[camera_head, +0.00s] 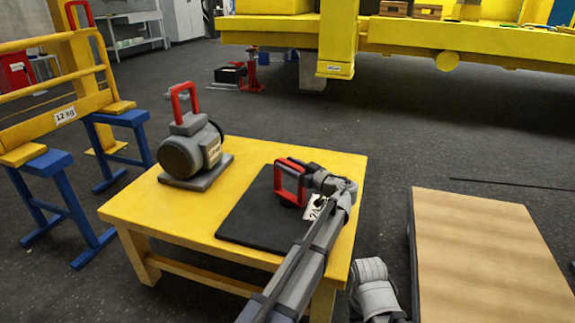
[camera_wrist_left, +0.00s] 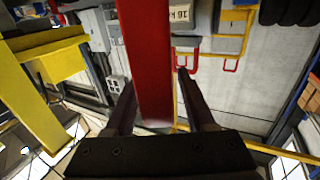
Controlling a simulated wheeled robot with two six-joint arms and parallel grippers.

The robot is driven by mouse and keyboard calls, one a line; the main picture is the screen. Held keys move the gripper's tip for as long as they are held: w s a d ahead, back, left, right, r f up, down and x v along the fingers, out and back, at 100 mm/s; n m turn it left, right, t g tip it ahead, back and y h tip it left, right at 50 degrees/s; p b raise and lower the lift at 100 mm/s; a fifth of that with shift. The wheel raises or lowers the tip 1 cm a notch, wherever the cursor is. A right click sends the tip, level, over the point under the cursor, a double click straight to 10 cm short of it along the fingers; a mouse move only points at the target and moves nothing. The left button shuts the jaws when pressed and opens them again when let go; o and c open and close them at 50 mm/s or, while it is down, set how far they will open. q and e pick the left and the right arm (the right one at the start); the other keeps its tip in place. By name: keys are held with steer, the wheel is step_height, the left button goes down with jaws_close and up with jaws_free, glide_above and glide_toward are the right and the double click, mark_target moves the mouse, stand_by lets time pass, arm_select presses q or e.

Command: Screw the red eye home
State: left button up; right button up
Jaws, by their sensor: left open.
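A red eye (camera_head: 290,184), a rectangular loop, stands over the black mat (camera_head: 247,228) on the yellow table. My left gripper (camera_head: 306,179) is at its right side. In the left wrist view a red bar (camera_wrist_left: 147,60) of the eye runs between the two dark fingers of my left gripper (camera_wrist_left: 158,95). The fingers are apart, with a gap on the right of the bar. A tag (camera_head: 315,207) shows beside the arm, which hides what is under the eye. The eye's thread is not visible. My right gripper is not visible.
A grey motor (camera_head: 190,150) with another red eye (camera_head: 184,101) stands at the table's back left. A yellow frame on blue trestles (camera_head: 112,118) is at the left. A wooden-topped platform (camera_head: 490,250) is at the right. A large yellow boom (camera_head: 450,36) spans the back.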

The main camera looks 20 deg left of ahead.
arm_select(q)
steer(key=shift+w+a, duration=0.1)
steer(key=shift+a, duration=0.15)
jaws_close()
stand_by(0.3)
